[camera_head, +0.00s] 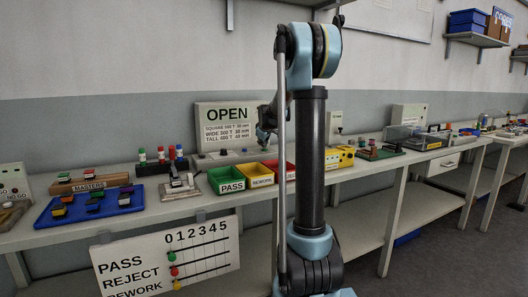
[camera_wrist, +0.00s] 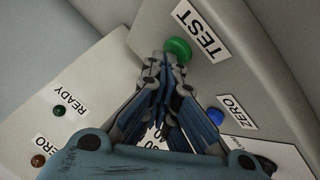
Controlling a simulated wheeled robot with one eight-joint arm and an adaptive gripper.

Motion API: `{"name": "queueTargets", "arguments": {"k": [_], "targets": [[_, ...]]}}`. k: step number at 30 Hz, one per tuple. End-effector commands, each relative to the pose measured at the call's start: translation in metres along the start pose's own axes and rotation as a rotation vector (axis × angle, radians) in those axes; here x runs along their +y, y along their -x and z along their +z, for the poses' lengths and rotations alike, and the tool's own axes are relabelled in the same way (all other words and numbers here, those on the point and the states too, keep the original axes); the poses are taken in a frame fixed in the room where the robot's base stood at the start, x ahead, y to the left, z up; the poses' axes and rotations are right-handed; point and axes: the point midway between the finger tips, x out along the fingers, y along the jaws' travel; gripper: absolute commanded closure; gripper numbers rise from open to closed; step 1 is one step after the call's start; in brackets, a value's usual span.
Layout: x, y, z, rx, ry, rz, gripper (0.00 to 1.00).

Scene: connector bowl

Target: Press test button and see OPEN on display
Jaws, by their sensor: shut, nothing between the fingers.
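The display board (camera_head: 226,124) stands at the back of the bench and reads OPEN in large letters, with smaller lines below. My gripper (camera_head: 264,135) is at the board's right side, partly hidden behind my own arm. In the wrist view my gripper (camera_wrist: 163,72) is shut and empty. Its fingertips are just beside the green test button (camera_wrist: 178,48), which sits by a TEST label (camera_wrist: 201,40). I cannot tell whether they touch the button. In the head view the button is not distinguishable.
A blue button (camera_wrist: 216,116) with a ZERO label is close to the fingers. A READY panel (camera_wrist: 60,120) has a green and an orange lamp. Green PASS (camera_head: 226,180), yellow REWORK (camera_head: 255,175) and red bins stand below the gripper. A blue tray (camera_head: 60,216) lies left.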

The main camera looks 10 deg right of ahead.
Motion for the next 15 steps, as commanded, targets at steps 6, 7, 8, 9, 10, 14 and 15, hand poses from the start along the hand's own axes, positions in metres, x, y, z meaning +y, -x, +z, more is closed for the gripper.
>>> {"name": "queueTargets", "arguments": {"k": [6, 7, 8, 9, 10, 14, 15], "targets": [[0.0006, 0.0008, -0.0003, 0.000, 0.000, 0.000, 1.00], [0.0009, 0.0012, -0.0006, 0.000, 0.000, 0.000, 1.00], [0.0014, 0.0018, -0.0011, 0.000, 0.000, 0.000, 1.00], [0.0021, 0.0028, -0.0017, 0.000, 0.000, 0.000, 1.00], [0.0027, 0.0036, -0.0023, 0.000, 0.000, 0.000, 1.00], [0.0058, 0.0081, -0.0054, 0.000, 0.000, 0.000, 1.00], [0.0069, 0.0095, -0.0065, 0.000, 0.000, 0.000, 1.00]]}}
